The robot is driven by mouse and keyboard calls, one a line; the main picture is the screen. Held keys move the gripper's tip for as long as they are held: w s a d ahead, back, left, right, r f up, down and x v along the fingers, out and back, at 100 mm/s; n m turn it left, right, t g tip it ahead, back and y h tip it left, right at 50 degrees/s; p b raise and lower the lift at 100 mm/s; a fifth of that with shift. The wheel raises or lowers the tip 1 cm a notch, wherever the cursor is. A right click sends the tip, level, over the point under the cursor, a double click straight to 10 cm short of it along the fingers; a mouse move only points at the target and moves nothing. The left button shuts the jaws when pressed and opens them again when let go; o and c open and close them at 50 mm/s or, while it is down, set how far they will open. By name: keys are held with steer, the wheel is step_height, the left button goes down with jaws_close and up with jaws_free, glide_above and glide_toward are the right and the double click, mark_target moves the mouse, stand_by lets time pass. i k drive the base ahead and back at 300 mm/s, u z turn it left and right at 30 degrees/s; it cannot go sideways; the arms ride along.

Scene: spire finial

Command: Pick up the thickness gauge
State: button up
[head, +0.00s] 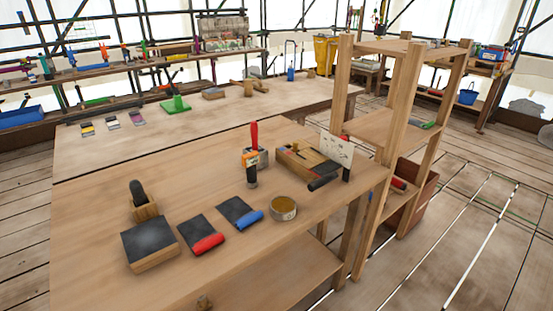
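I cannot tell for sure which thing is the thickness gauge. A small orange and black tool (251,170) stands upright near the middle of the near workbench, and may be it. A red-handled tool (254,134) rises from a greyish block (263,156) just behind it. A dark rounded tool (137,193) sits in a wooden block (145,210) at the left of the bench. My gripper is not in view.
The near bench (105,190) also holds a black-topped block (150,243), red (208,244) and blue (249,219) rollers, a round tin (283,208) and a wooden tray (300,160). A wooden shelf rack (398,110) stands at right. The bench's left part is clear.

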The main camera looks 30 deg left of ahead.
mark_target(250, 160)
steer(key=u, duration=0.1)
steer(key=i, duration=0.75)
steer(key=u, duration=1.05)
steer(key=i, duration=0.75)
steer(key=u, duration=0.65)
